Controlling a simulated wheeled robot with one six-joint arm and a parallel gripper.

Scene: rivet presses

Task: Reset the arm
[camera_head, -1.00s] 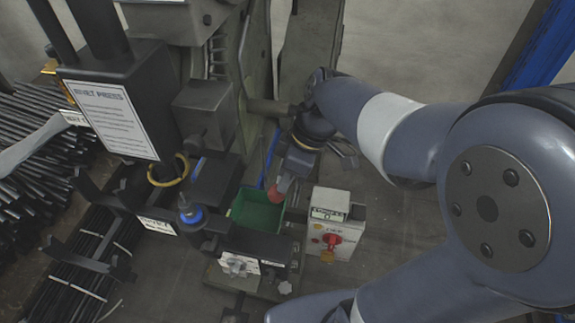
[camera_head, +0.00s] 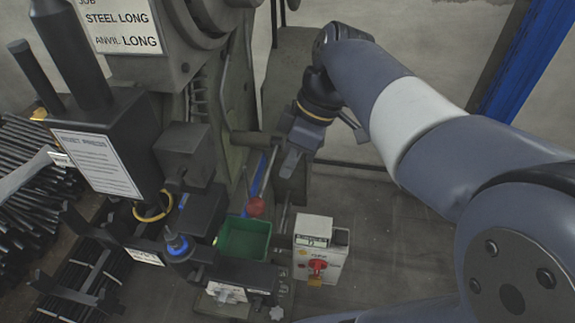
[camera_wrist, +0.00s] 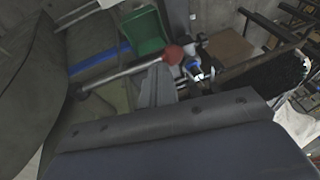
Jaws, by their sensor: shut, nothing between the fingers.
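My gripper (camera_head: 290,163) hangs at the end of my grey-blue arm in the head view, behind and above the green bin. Its fingers are shut and empty. A lever with a red ball knob (camera_head: 255,206) stands between the gripper and the green bin (camera_head: 244,240). The gripper looks apart from the knob. In the wrist view the red knob (camera_wrist: 173,55) and its metal rod show beyond the gripper's body, with the green bin (camera_wrist: 148,32) behind.
The rivet press (camera_head: 220,70) stands close left of my gripper. A control box with a red switch (camera_head: 319,252) is at lower right. Dark rods (camera_head: 25,165) lie on racks at left. A blue post (camera_head: 515,70) rises at back right. Floor right of the control box looks clear.

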